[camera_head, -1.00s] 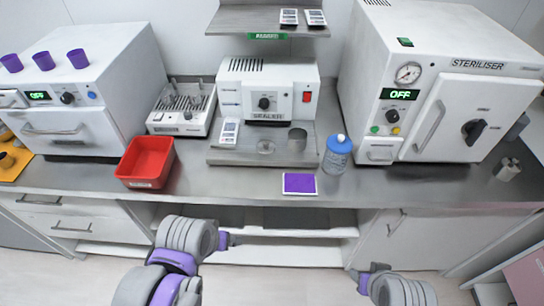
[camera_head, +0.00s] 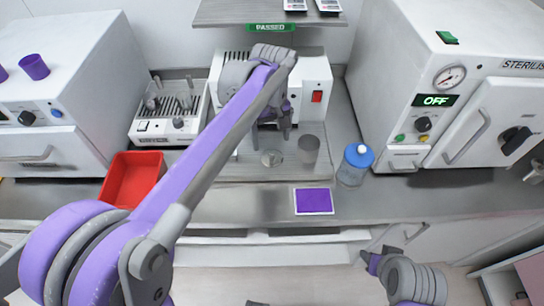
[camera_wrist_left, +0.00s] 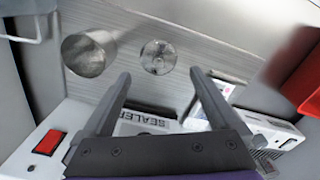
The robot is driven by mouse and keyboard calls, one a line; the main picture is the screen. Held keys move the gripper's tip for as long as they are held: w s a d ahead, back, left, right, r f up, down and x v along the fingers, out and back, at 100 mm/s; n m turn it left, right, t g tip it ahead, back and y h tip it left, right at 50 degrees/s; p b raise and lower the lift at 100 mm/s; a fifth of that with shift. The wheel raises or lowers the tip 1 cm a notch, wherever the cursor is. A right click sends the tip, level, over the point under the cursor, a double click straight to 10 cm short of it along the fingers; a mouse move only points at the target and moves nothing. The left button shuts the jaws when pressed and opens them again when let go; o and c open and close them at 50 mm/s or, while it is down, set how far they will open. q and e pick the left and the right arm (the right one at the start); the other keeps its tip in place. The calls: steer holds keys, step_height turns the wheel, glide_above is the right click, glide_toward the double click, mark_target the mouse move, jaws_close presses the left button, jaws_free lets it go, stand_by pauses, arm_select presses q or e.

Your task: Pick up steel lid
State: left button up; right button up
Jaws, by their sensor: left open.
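The steel lid (camera_head: 271,158) appears to be the small round shiny disc lying flat on the steel tray in front of the sealer. It also shows in the left wrist view (camera_wrist_left: 157,57), just beyond the fingertips. My left gripper (camera_head: 272,132) is open and points down over the tray, behind the lid in the head view. In the left wrist view the gripper's fingers (camera_wrist_left: 160,76) are spread with nothing between them, and the lid lies ahead of the gap. My right gripper (camera_head: 372,262) is low at the counter's front, apart from everything; its jaws are unclear.
A steel cup (camera_head: 308,149) stands close right of the lid. The sealer (camera_head: 314,72) is behind, partly covered by my left arm. A blue-capped bottle (camera_head: 354,165), purple pad (camera_head: 314,201) and red bin (camera_head: 130,180) surround the tray. A shelf (camera_head: 225,14) hangs above.

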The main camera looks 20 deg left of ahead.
mark_target(272, 152)
arm_select(q)
step_height(272, 152, down, 6)
steer(key=shift+w+f, duration=0.15)
steer(key=shift+f, duration=0.1)
jaws_close()
stand_by(0.6)
